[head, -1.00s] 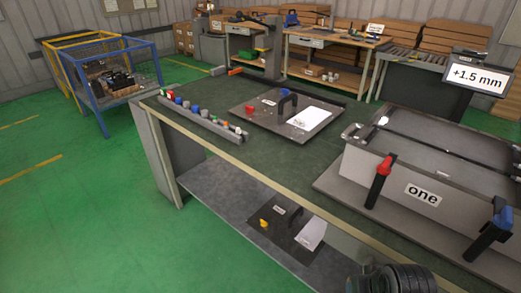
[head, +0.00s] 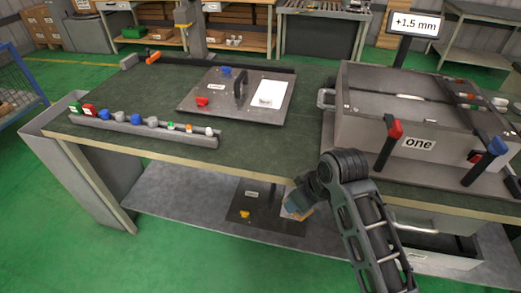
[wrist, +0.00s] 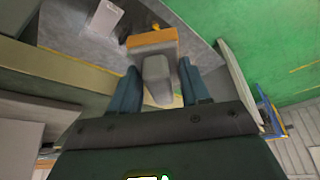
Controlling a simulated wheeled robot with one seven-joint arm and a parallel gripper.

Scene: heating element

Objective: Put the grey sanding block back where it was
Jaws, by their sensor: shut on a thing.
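My gripper (wrist: 158,68) is shut on a grey block with a tan-orange slab across its far end, which I take to be the grey sanding block (wrist: 156,80). The two blue fingers lie on either side of the grey part. In the head view my gripper (head: 298,203) is beside the front edge of the green-topped workbench (head: 270,150), low and over the lower shelf. Only a tan-orange bit of the block shows there; my arm hides the rest. In the wrist view the lower shelf (wrist: 65,22) lies beyond the block.
A dark board with a yellow knob (head: 245,214) lies on the lower shelf. On the bench top are a rail of coloured pieces (head: 150,128), a tray with a black handle (head: 188,103) and a grey box marked "one" (head: 360,125). A drawer (head: 440,240) is under the bench's right side.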

